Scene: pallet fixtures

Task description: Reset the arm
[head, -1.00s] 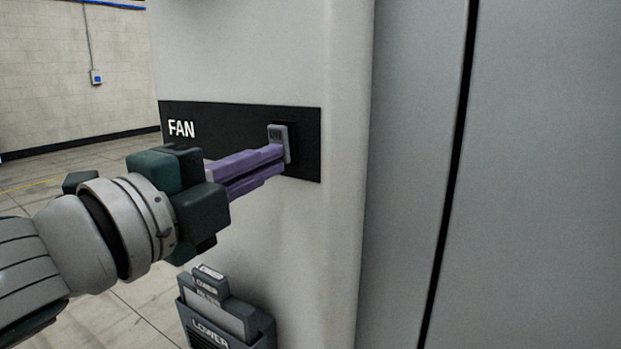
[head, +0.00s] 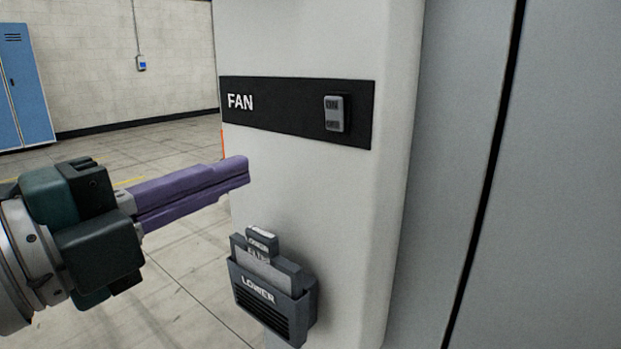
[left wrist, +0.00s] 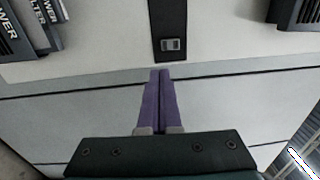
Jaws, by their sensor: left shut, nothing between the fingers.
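My left gripper (head: 246,166) has purple fingers pressed together with nothing between them. In the head view it hangs in free air to the left of the grey column, below the black FAN panel (head: 290,110). A grey rocker switch (head: 334,113) sits at the right end of this panel, apart from the fingers. In the left wrist view the shut fingers (left wrist: 160,75) point toward the switch (left wrist: 171,45) with a gap between. My right gripper is in neither view.
A dark holder marked LOWER (head: 272,300) with a filter-like panel in it is fixed to the column below the FAN panel. Tall grey panels (head: 560,180) stand at the right. A blue locker (head: 27,85) stands far back left. Open floor lies at the left.

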